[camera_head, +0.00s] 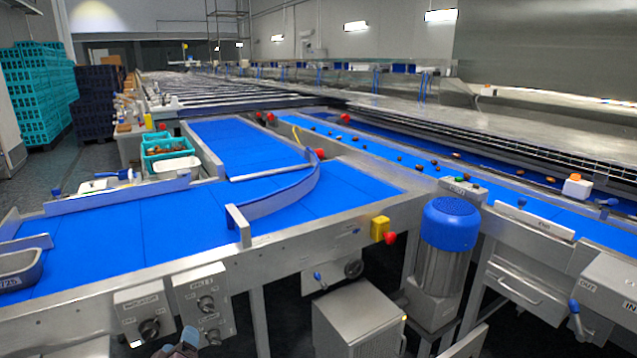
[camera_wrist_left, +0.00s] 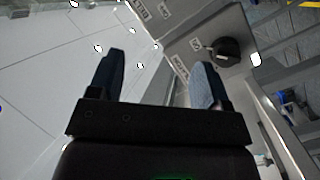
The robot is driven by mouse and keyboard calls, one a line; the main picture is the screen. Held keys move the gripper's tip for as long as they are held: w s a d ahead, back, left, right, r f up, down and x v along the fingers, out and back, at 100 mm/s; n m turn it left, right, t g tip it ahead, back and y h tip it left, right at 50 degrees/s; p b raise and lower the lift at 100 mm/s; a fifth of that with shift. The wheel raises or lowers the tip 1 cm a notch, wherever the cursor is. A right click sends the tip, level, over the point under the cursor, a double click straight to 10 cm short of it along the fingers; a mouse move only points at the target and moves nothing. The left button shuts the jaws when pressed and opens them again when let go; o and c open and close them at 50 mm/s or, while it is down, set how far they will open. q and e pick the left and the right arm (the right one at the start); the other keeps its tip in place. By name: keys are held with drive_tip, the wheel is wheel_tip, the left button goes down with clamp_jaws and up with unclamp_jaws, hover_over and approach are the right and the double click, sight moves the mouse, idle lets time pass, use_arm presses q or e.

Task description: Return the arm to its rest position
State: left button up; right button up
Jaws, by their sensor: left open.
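My left gripper (camera_head: 180,343) shows only as grey-blue fingertips at the bottom edge of the head view, in front of the control boxes on the conveyor's near side. In the left wrist view the same gripper (camera_wrist_left: 157,75) has its two dark fingers spread wide, with nothing between them. A dark round knob (camera_wrist_left: 228,50) on a grey panel lies beyond the right finger, apart from it as far as I can tell. The rest of my left arm is hidden, and my right gripper is in neither view.
A blue conveyor belt (camera_head: 180,222) with metal rims fills the middle left. Control boxes with knobs (camera_head: 149,328) stick out from its near side. A metal tray (camera_head: 22,268) sits at the left edge. A blue-capped motor (camera_head: 450,222) and a steel cabinet (camera_head: 357,322) stand at the right.

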use_arm(q)
drive_tip(key=s+d+f+m+g+h, duration=0.1)
drive_tip(key=s+f+m+g, duration=0.1)
drive_tip(key=s, duration=0.8)
drive_tip(key=s+d+f+m+g+h, duration=0.1)
drive_tip(key=s+m, duration=0.4)
drive_tip(key=s, duration=0.6)
drive_tip(key=s+d+f+m+g+h, duration=0.1)
drive_tip(key=s+d+f+m+g, duration=0.1)
drive_tip(key=s, duration=0.9)
wheel_tip(320, 180, down, 3)
drive_tip(key=shift+s+d+f+m+g, duration=0.1)
drive_tip(key=shift+s+d+m+g, duration=0.1)
drive_tip(key=shift+m+g, duration=0.75)
drive_tip(key=shift+m+t, duration=0.25)
